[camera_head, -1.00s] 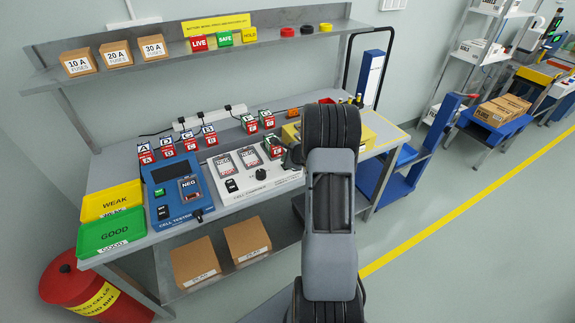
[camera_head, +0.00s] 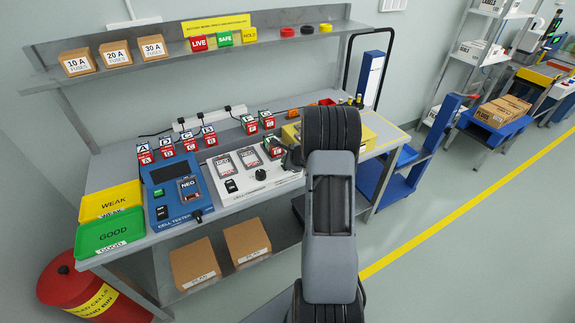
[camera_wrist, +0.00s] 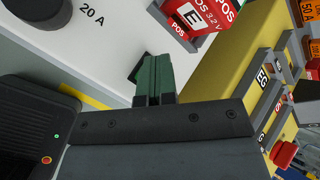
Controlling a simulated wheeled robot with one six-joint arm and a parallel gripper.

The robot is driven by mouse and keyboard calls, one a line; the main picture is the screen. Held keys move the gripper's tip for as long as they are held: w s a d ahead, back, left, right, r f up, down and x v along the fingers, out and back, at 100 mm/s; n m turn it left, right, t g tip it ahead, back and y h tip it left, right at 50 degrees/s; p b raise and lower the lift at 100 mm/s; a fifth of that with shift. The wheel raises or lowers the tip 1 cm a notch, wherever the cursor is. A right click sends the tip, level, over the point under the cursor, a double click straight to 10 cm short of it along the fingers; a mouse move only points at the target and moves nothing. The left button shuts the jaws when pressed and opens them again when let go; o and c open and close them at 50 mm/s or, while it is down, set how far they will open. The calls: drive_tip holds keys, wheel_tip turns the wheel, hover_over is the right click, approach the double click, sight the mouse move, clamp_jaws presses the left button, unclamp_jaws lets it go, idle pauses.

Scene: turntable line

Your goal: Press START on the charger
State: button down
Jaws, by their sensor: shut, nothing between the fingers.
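In the wrist view the white charger top (camera_wrist: 112,62) fills the upper left, with a dark round knob (camera_wrist: 35,8) beside a "20 A" mark. My gripper (camera_wrist: 150,65) has its green fingers together, empty, over the charger's edge; whether they touch it I cannot tell.
A red and white cell marked E (camera_wrist: 200,20) stands close to the right of my fingertips. A yellow box (camera_wrist: 225,75) lies beyond it. The blue cell tester (camera_head: 177,197) is left of the charger. Several cells stand behind it.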

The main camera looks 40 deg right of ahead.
drive_tip(key=shift+r+p, duration=0.55)
drive_tip(key=shift+r, duration=0.3)
drive_tip(key=shift+r, duration=0.15)
drive_tip(key=shift+r+p, duration=1.75)
drive_tip(key=shift+r, duration=0.6)
